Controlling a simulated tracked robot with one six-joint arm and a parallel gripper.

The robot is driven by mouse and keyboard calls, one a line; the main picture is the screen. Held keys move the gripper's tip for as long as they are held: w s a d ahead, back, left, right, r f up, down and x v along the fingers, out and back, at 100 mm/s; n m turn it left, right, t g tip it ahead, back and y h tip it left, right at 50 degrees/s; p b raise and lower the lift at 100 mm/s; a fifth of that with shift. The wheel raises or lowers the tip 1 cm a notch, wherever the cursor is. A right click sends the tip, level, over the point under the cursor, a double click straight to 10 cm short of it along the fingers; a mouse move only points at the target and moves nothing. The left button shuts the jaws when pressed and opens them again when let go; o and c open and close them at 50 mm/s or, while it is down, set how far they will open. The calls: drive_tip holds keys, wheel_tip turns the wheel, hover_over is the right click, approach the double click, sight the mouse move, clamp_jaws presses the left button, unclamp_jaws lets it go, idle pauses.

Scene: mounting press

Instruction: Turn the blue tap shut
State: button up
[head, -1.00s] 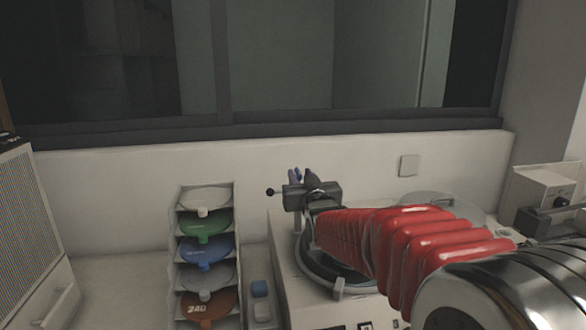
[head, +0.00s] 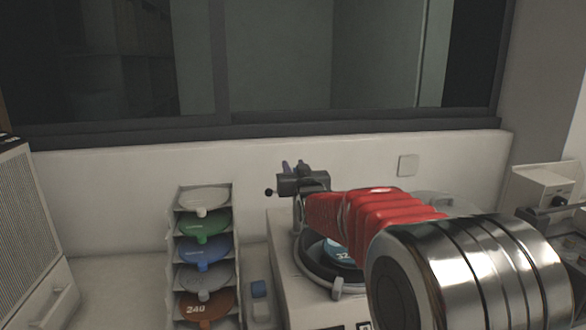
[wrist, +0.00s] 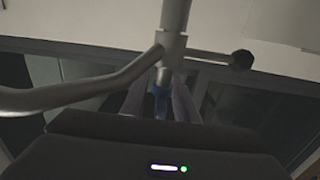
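The blue tap (wrist: 160,102) is in the middle of the wrist view, below a pale vertical pipe with a collar. Only a small blue part of it shows; I cannot tell its turn position. My gripper (wrist: 159,101) has one finger on each side of the blue part, with small gaps. The gripper looks open around it and not closed on it. The blue tap is not clearly visible there, hidden by the gripper and arm.
A side rod with a black ball knob (wrist: 241,60) and a curved pipe (wrist: 90,92) are close to my gripper. The polishing machine's bowl rim (head: 310,274) lies under my arm. A rack of coloured discs (head: 174,270) stands left. A window (head: 280,60) is behind.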

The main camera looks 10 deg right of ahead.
clamp_jaws()
idle(0.4)
